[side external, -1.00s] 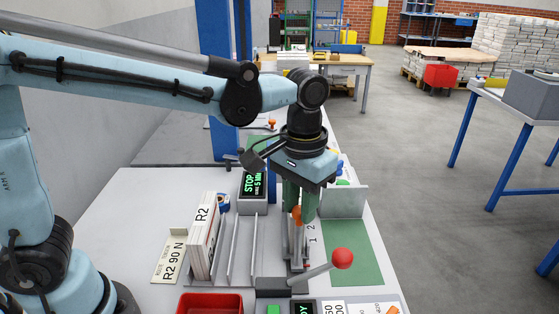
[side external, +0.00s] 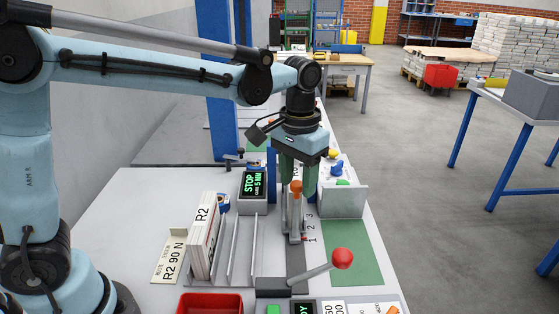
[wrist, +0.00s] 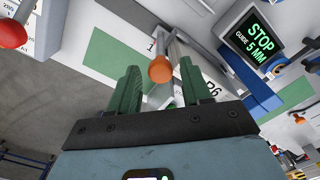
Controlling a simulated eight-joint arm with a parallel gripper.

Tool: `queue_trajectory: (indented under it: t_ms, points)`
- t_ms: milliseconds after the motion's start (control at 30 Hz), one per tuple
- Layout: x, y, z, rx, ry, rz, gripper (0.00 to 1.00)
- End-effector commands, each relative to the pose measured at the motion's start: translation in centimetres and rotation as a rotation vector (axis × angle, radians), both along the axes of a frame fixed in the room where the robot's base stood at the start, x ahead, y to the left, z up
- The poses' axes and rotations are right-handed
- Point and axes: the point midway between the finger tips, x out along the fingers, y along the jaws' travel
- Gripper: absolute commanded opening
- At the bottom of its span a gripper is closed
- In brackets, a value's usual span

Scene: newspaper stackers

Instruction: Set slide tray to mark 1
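The slide tray (side external: 294,226) is a narrow grey slide with an upright orange knob (side external: 296,187). Its near end lies beside the printed 1 (side external: 312,240), with 2 and 3 farther back along the scale. My gripper (side external: 298,190) points down over the tray, its green fingers on either side of the knob. In the wrist view the orange knob (wrist: 160,69) shows between the spread fingertips (wrist: 159,72), with a visible gap on each side. The gripper is open and empty. The fingers hide part of the tray's far end.
A lever with a red ball (side external: 342,258) stands in front of the tray. A grey upright plate (side external: 343,201) stands to the right by a green mat (side external: 352,250). A STOP display (side external: 253,191), metal dividers (side external: 240,245) and a red bin (side external: 209,303) are to the left.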

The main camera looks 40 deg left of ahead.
Motion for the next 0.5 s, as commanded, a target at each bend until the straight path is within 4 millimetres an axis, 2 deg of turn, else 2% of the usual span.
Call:
queue_trajectory:
  t_ms: [333,500]
  points:
    - [-0.1,0.0,0.1,0.001,0.002,0.001,0.54]
    - [-0.1,0.0,1.4,0.001,0.002,0.001,0.54]
